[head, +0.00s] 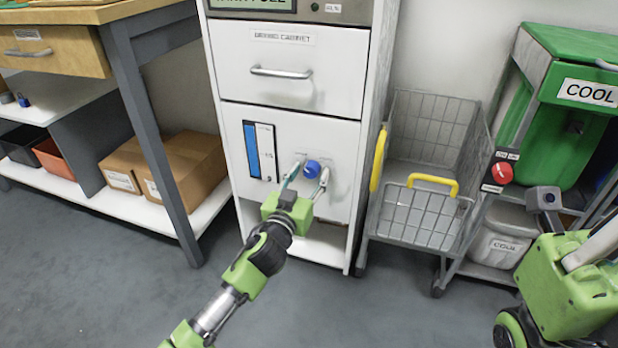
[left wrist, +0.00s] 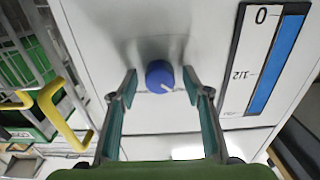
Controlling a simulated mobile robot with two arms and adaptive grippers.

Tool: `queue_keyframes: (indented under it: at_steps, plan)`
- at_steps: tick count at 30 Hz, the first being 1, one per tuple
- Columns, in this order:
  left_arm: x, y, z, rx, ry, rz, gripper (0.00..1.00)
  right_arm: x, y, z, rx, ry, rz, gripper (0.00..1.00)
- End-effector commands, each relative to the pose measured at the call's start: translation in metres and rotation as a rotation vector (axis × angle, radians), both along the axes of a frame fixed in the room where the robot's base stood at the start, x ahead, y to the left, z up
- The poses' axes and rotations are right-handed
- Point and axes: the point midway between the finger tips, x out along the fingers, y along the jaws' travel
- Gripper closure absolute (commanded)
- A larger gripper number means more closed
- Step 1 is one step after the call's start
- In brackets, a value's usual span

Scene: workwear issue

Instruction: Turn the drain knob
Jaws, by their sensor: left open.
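The drain knob (head: 312,169) is a round blue knob on the white cabinet's lower front panel, right of a level gauge (head: 260,152) with a blue bar. In the left wrist view the knob (left wrist: 160,75) shows a short white mark on its lower right. My left gripper (head: 309,179) is open in front of the panel. Its two fingers stand on either side of the knob, with a gap on each side in the left wrist view. I cannot tell how far the tips are from the panel. My right gripper does not show.
A wire cart (head: 430,130) with yellow handles stands right of the cabinet. A red knob (head: 501,173) and a green cooler (head: 580,100) are farther right. A workbench (head: 120,12) with cartons (head: 185,165) below stands left. The grey floor in front is mostly clear.

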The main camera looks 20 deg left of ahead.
Motion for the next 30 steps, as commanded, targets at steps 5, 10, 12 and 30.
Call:
queue_keyframes:
  at_steps: [5, 10, 12, 30]
  plan:
    - [0.0024, -0.0003, -0.0001, 0.000, 0.001, -0.001, 0.56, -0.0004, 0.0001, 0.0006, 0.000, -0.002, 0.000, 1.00]
    - [0.0021, -0.0003, 0.0000, 0.000, 0.001, -0.001, 0.63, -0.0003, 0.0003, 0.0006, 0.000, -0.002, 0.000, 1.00]
    - [0.0021, -0.0003, 0.0000, 0.000, 0.001, -0.001, 0.81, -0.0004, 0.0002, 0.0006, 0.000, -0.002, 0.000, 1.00]
    - [0.0020, -0.0002, 0.0018, 0.117, -0.002, 0.000, 0.94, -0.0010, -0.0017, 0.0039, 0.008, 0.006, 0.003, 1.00]
